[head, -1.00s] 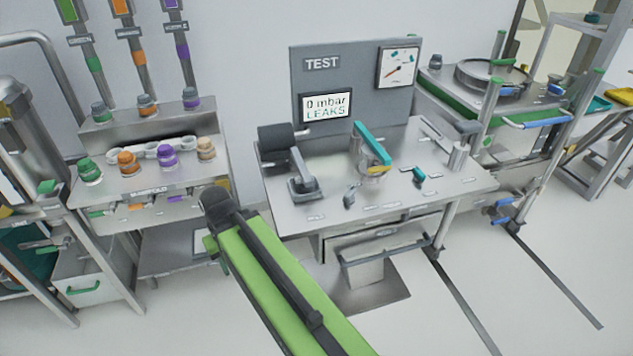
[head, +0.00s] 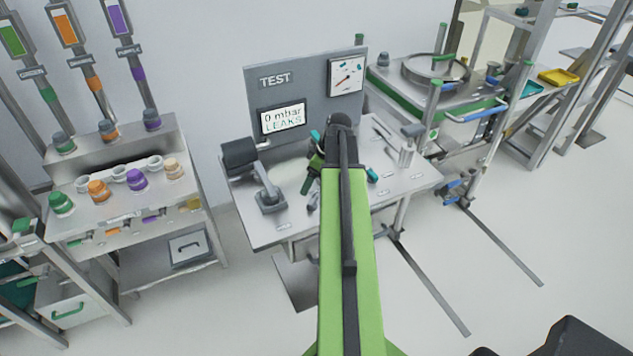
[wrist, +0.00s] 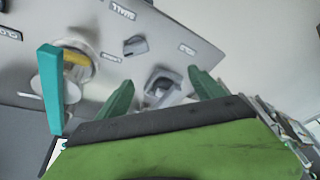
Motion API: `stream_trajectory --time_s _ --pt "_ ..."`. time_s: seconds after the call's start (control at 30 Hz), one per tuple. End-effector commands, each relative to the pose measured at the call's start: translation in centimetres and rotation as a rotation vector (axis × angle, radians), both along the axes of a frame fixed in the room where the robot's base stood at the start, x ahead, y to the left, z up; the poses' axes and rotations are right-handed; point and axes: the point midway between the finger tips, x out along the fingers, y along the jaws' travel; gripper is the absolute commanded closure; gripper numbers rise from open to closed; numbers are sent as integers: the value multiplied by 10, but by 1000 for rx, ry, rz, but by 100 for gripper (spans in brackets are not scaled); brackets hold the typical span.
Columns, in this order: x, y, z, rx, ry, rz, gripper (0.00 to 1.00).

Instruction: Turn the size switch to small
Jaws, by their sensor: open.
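A small dark grey switch (wrist: 136,46) is on the metal bench top in the wrist view, with small labels around it too blurred to read surely. It shows near the bench's front in the head view (head: 313,201). I cannot tell which label its pointer faces. My gripper (wrist: 161,78) is open, its two green fingers apart and empty. In the wrist view the switch lies beyond the fingertips, apart from them. In the head view my gripper (head: 311,168) is over the bench, partly hidden by my arm.
A teal-handled clamp (wrist: 52,88) stands close to the fingers. A grey lever (head: 268,190) stands on the bench's left. A teal knob (head: 372,175) is on the right. The TEST panel (head: 287,95) rises behind, its screen reading 0 mbar LEAKS.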

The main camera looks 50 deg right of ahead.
Motion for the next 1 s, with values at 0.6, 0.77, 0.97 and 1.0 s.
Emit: stream_trajectory --time_s 0.6,0.77,0.97,1.0 --pt "-25 -57 -24 -35 -72 41 22" --pt "-12 -52 -58 -35 -71 41 22" --pt "4 -45 -99 -36 -71 41 22" --pt "7 -44 -107 -36 -71 41 22"
